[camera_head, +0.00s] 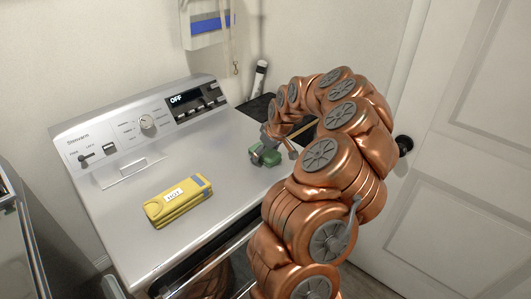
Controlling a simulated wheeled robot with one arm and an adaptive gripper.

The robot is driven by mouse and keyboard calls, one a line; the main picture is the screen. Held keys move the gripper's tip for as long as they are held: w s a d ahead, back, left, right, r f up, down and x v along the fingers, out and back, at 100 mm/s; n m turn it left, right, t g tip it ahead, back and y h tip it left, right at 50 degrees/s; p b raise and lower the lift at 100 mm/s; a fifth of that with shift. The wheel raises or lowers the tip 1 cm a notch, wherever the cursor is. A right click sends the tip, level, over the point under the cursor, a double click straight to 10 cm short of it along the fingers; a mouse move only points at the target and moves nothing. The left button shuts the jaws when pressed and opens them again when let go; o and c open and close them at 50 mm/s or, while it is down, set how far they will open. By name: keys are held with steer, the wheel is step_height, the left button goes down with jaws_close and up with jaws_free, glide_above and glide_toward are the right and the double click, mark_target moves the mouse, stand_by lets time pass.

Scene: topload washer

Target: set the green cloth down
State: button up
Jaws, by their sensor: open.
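The green cloth (265,156) is a small crumpled bundle on the right part of the washer's grey top. My gripper (270,148) is right at the cloth, with its end overlapping it in the picture. The jaws are open, but the fingertips are small and partly hidden by the cloth and my copper-coloured arm. I cannot tell whether a finger still touches the cloth. The washer top (130,207) bears the cloth.
A door (460,150) stands to the right. The top's left part is bare.

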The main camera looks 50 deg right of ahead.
steer(key=shift+r+p, duration=0.35)
steer(key=shift+r, duration=0.05)
steer(key=b+v, duration=0.4)
steer(key=v, duration=0.8)
steer(key=s+a+r+n+g+y, duration=0.1)
steer(key=a, duration=1.2)
steer(key=s+a+r+n+g, duration=0.1)
steer(key=s+a+r+n, duration=0.1)
steer(key=a, duration=1)
steer(key=s+a+f+m+g, duration=0.1)
steer(key=s+a+f, duration=0.1)
steer(key=s+a, duration=0.2)
steer(key=s+a+f+m+g, duration=0.1)
steer(key=s+a+f, duration=0.2)
steer(key=s, duration=0.8)
steer(key=s+a+f+g+h, duration=0.1)
steer(key=s+a+f+g, duration=0.1)
steer(key=s+a, duration=0.3)
steer(key=s+f, duration=0.1)
steer(key=s, duration=0.1)
steer(key=shift+s+a+f+m, duration=0.15)
steer(key=shift+s+f+m, duration=0.15)
steer(key=shift+m, duration=0.1)
